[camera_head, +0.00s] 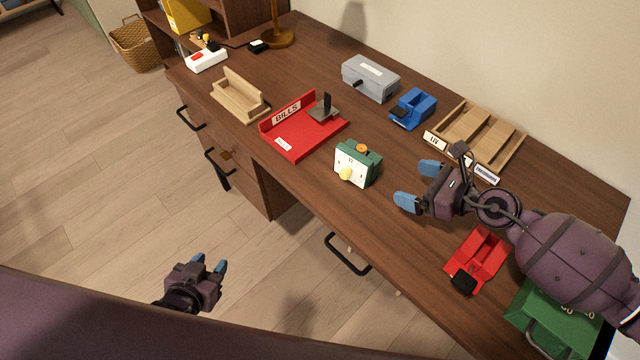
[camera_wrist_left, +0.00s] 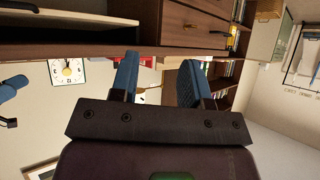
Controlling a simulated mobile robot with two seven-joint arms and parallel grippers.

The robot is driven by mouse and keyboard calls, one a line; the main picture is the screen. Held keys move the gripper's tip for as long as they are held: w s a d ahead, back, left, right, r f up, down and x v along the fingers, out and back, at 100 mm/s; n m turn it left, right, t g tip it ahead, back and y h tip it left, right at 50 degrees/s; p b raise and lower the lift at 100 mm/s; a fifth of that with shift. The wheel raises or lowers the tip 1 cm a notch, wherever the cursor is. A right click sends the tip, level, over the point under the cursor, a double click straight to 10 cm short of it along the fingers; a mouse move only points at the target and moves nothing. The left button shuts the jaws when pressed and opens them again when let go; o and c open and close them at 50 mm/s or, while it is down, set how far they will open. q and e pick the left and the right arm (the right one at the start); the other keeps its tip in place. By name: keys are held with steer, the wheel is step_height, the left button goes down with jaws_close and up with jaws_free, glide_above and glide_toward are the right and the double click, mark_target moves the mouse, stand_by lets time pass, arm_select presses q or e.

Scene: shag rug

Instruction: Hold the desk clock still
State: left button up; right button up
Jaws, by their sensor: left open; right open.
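The desk clock (camera_head: 357,164) is a green box with a white face, an orange knob on top and a yellow round part on its front. It stands upright near the front edge of the desk (camera_head: 300,185). Its white face also shows in the left wrist view (camera_wrist_left: 67,71). My right gripper (camera_head: 418,185) is open and empty over the desk, right of the clock and apart from it, fingers pointing toward it. My left gripper (camera_head: 208,264) is open and empty, low in front of the desk and well away from the clock; its blue fingers show in the left wrist view (camera_wrist_left: 158,85).
A red BILLS tray (camera_head: 310,140) lies left of the clock. A blue device (camera_head: 412,108), a grey box (camera_head: 370,77) and a wooden compartment tray (camera_head: 478,135) stand behind. A red device (camera_head: 477,260) and a green box (camera_head: 553,320) are at the right.

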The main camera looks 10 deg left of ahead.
mark_target(375, 171)
arm_select(q)
steer(key=w+d+r+m+t+h, duration=0.1)
steer(key=w+d+r+m+h, duration=0.2)
steer(key=w, duration=0.4)
steer(key=w+d+r+t+h, duration=0.1)
steer(key=w+d+r+h, duration=0.1)
steer(key=w+d+r, duration=0.4)
arm_select(e)
steer(key=shift+f, duration=0.1)
steer(key=shift+w, duration=0.1)
arm_select(q)
steer(key=w+d+f+n+g+h, duration=0.1)
steer(key=w+d+n+g+h, duration=0.1)
steer(key=d+h, duration=0.4)
steer(key=shift+w+d+n, duration=0.7)
steer(key=shift+d+n, duration=0.25)
steer(key=shift+n, duration=0.15)
arm_select(e)
steer(key=x, duration=1)
steer(key=shift+a+f, duration=0.1)
steer(key=shift+a, duration=0.2)
steer(key=shift+c, duration=0.4)
